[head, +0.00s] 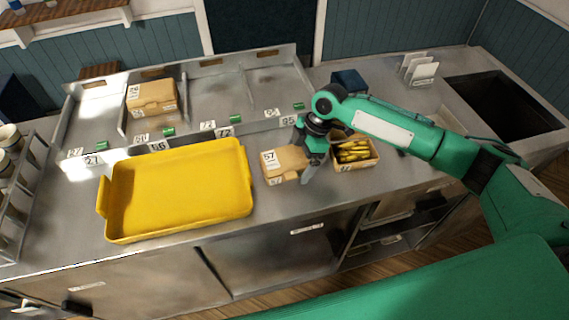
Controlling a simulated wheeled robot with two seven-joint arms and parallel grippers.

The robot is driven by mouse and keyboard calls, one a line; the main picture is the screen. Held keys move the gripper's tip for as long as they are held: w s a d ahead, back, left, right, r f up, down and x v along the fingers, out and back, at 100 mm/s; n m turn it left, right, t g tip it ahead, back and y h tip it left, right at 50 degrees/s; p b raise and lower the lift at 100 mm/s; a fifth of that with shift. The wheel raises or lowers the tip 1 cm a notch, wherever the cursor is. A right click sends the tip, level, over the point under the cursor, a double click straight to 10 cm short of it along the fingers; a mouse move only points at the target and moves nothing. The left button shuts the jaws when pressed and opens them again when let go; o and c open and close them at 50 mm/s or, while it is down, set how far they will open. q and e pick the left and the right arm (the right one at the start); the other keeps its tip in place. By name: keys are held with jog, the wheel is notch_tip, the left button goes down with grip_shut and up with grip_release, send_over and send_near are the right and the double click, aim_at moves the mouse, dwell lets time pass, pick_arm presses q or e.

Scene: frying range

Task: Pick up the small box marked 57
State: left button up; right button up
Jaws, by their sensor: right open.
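The small box marked 57 (281,163) is tan with a white label on its top. It sits on the steel counter (205,262), just right of the yellow tray. My right gripper (308,174) points down at the right side of this box, and its fingers partly hide that side. The right gripper is open; I cannot tell whether a finger touches the box. My left gripper is not in view.
A yellow tray (122,228) stands left of the box. An open box of yellow items (366,163) stands close right of my gripper. Another tan box (150,98) sits in a back bay. A dark sink (505,105) is at the far right.

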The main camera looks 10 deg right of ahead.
jog(key=c, duration=1.2)
jog(key=shift+o, duration=0.2)
